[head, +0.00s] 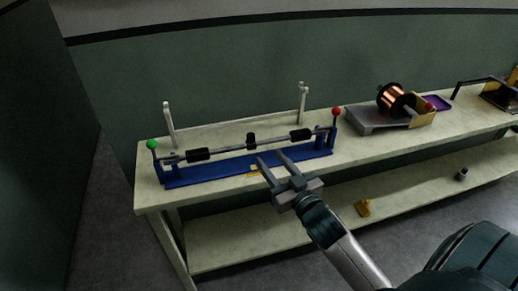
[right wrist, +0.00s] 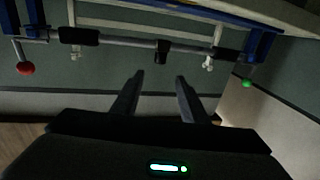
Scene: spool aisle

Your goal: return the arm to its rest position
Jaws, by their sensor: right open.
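My right gripper (head: 272,164) is open and empty in the head view, in front of the blue stand (head: 190,176) near the bench's front edge. Its two fingers (right wrist: 160,85) also show spread apart in the right wrist view, with nothing between them. A grey bar (head: 225,150) with black sleeves lies across the blue stand, apart from the fingers. The stand has a green ball (head: 152,144) at its left end and a red ball (head: 336,111) at its right end. In the right wrist view the bar (right wrist: 120,41) appears beyond the fingertips. My left gripper is not in view.
The pale bench (head: 150,198) runs along the green wall, with a lower shelf (head: 230,250) holding a yellow piece (head: 363,207) and a small grey cup (head: 462,174). A copper spool (head: 392,99) on a grey base and a purple tray (head: 436,102) stand farther right. Two white posts rise behind the stand.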

